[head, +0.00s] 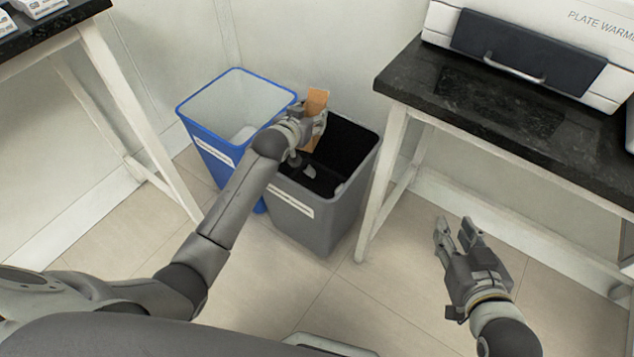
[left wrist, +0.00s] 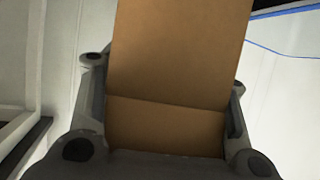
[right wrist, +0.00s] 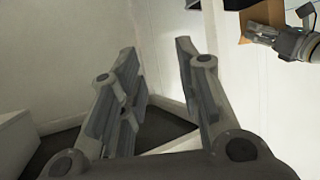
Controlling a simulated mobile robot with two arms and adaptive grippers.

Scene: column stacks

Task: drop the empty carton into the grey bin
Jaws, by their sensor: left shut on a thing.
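The empty carton (head: 316,104) is plain brown cardboard. My left gripper (head: 312,124) is shut on it and holds it over the grey bin (head: 307,222), near its back left rim by the blue bin. In the left wrist view the carton (left wrist: 178,60) fills the space between the two fingers (left wrist: 165,110). The grey bin has a white label on its front and a dark inside, partly hidden by my left arm. My right gripper (head: 458,236) is open and empty over the floor at the right; its spread fingers (right wrist: 160,85) show in the right wrist view.
A blue bin (head: 207,147) with pale contents stands against the grey bin's left side. A black-topped bench (head: 480,105) with a plate warmer (head: 540,50) stands close on the right. Another bench (head: 40,38) is at the upper left. Floor in front is clear.

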